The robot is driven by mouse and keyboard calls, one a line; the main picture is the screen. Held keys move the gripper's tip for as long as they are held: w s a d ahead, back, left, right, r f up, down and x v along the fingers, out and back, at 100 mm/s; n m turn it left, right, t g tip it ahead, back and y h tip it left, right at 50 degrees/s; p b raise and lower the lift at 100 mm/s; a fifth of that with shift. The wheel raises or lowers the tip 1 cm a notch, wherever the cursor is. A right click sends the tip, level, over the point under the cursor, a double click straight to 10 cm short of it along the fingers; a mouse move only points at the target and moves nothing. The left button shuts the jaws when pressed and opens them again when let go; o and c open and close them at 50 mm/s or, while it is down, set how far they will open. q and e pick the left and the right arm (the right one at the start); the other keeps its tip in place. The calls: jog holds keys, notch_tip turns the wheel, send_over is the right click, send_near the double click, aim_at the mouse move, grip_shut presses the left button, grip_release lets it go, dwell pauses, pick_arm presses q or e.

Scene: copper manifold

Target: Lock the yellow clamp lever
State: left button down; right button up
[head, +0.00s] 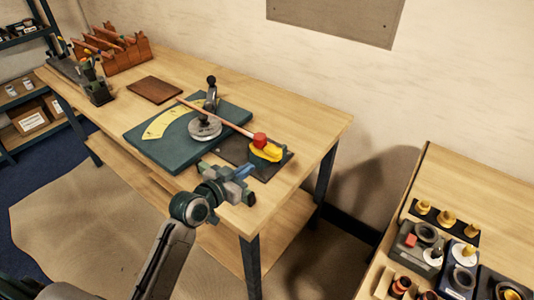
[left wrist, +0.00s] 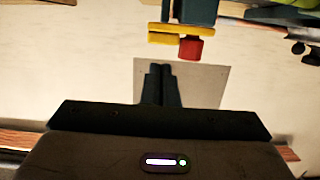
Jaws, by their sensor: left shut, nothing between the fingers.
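The yellow clamp (head: 268,153) sits on a dark plate (head: 240,150) at the bench's front right corner, with a red part (head: 259,140) at its top. In the left wrist view, which looks upside down, the yellow part (left wrist: 180,29) and the red part (left wrist: 190,49) show beyond my fingertips. A copper pipe (head: 222,121) runs from the clamp across the bending jig. My left gripper (head: 243,172) is shut and empty, just in front of the clamp, apart from it. Its shut fingers also show in the left wrist view (left wrist: 160,80). I cannot tell the lever's exact angle.
The bending jig (head: 150,150) has a yellow scale, a round metal die (head: 205,129) and a black-knobbed handle (head: 211,90). A brown block (head: 155,90) and a wooden rack (head: 125,55) stand farther left. A second table (head: 455,185) with fittings is at right. The bench's back right is clear.

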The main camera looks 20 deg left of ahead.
aim_at(273, 152)
pick_arm(q)
jog(key=p+x, duration=0.2)
jog(key=x, duration=0.6)
jog(key=shift+w+d+r+p, duration=0.1)
jog(key=shift+w+d+p, duration=0.1)
jog(key=shift+p, duration=0.1)
jog(key=shift+w+d+f, duration=0.15)
jog(key=shift+w+f, duration=0.15)
jog(key=shift+w, duration=0.4)
